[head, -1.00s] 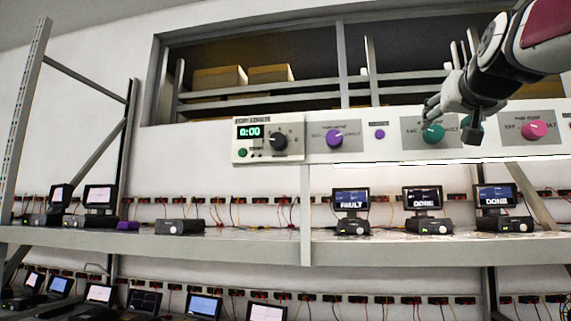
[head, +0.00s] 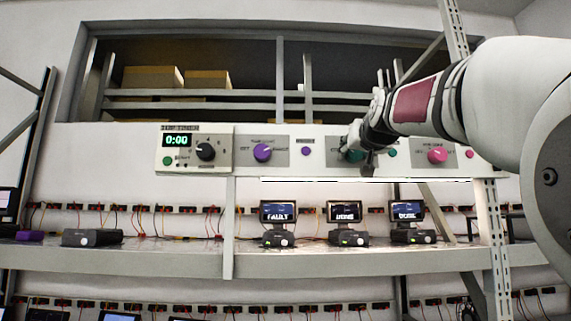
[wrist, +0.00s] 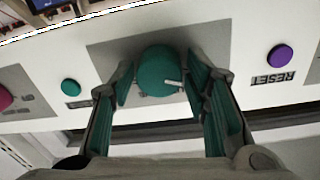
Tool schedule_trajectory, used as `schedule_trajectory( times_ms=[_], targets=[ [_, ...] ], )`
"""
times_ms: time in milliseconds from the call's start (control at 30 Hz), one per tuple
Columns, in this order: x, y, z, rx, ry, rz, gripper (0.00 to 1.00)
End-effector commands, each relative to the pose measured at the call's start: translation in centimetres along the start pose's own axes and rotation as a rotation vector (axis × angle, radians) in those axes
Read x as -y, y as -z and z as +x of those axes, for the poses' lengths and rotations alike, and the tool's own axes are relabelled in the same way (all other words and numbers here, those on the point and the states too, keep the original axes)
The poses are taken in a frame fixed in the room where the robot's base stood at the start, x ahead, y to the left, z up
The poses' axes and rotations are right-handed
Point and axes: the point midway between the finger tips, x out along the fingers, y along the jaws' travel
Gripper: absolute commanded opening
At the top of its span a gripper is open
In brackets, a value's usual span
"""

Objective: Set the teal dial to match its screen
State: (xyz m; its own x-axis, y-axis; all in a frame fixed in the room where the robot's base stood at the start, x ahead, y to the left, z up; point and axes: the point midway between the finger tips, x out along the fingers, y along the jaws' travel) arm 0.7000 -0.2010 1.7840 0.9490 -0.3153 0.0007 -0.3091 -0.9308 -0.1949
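The teal dial (wrist: 158,72) is round with a pale pointer mark, set on a grey plate. In the wrist view my gripper (wrist: 160,88) is open, with one finger on each side of the dial. I cannot tell whether the fingers touch it. In the head view my gripper (head: 364,158) is in front of the dial and hides most of it. Screens on the shelf below the panel read FAULT (head: 278,211), DONE (head: 344,211) and DONE (head: 407,211). I cannot tell which belongs to the teal dial.
The panel also carries a timer (head: 176,141) reading 0:00, a black knob (head: 205,151), a purple dial (head: 262,152) and a pink dial (head: 438,156). A purple reset button (wrist: 280,56) and a small teal button (wrist: 70,87) flank the teal dial. A shelf (head: 150,262) runs below.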

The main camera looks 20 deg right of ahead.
Motion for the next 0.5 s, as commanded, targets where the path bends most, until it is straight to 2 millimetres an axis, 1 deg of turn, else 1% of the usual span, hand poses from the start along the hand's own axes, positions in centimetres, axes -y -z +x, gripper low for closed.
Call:
schedule_trajectory(
  times_ms=[33, 67, 100, 133, 367, 500],
  targets=[
    [0.0, 0.0, -0.01, 0.0, 0.0, 0.0, 0.24],
    [0.0, -0.01, -0.01, 0.0, 0.0, 0.0, 0.18],
    [0.0, -0.01, -0.01, 0.0, 0.0, 0.0, 0.09],
    [0.0, -0.01, -0.01, 0.0, 0.0, 0.0, 0.06],
    [0.02, -0.02, 0.01, 0.001, 0.0, 0.009, 0.06],
    [0.07, -0.07, 0.06, 0.002, 0.001, 0.045, 0.06]
  ],
)
